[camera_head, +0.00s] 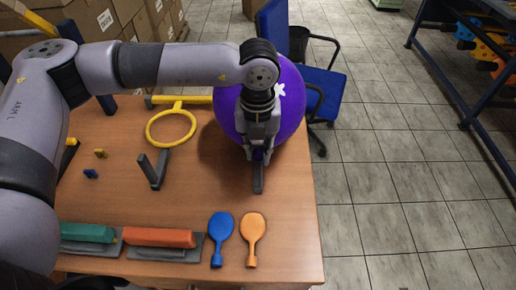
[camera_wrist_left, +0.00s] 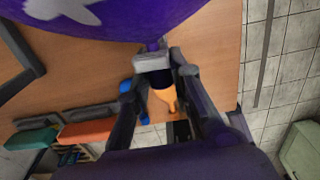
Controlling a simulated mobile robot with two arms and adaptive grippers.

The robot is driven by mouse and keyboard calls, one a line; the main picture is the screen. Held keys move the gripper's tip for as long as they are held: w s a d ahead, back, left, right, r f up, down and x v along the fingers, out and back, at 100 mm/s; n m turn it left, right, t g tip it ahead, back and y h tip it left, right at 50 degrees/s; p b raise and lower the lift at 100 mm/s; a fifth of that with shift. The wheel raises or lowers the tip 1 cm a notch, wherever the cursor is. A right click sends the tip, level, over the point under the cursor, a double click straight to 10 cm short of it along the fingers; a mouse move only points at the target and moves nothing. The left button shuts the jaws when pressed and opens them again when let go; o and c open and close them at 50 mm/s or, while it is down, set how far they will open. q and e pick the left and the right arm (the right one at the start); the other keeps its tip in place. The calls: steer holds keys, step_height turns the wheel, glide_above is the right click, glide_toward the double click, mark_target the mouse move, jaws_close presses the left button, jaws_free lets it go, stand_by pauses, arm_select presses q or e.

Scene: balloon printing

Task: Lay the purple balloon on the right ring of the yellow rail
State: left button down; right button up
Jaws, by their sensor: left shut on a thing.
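The purple balloon (camera_head: 293,112) is large, inflated and marked with a white star. In the head view it sits behind my left gripper (camera_head: 258,152), which partly covers it. My left gripper is shut on the balloon's neck, near the table's right side. In the left wrist view the balloon (camera_wrist_left: 120,18) fills the top, with its neck at the fingertips (camera_wrist_left: 154,62). The yellow rail (camera_head: 185,100) lies at the back, left of the balloon, and its visible ring (camera_head: 171,128) is empty. The rest of the rail is hidden by my left arm. My right gripper is not in view.
A grey angled stand (camera_head: 154,168) is left of the gripper, and a dark grey piece (camera_head: 258,180) is just below it. A blue chair (camera_head: 325,85) stands behind.

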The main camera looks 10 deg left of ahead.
arm_select(q)
steer(key=shift+f+b, duration=0.2)
steer(key=shift+b, duration=0.3)
stand_by(0.5)
steer(key=c, duration=1.3)
jaws_free()
steer(key=shift+w, duration=0.1)
steer(key=shift+c, duration=0.2)
steer(key=shift+r, duration=0.1)
steer(key=shift+r, duration=0.15)
step_height(320, 180, up, 12)
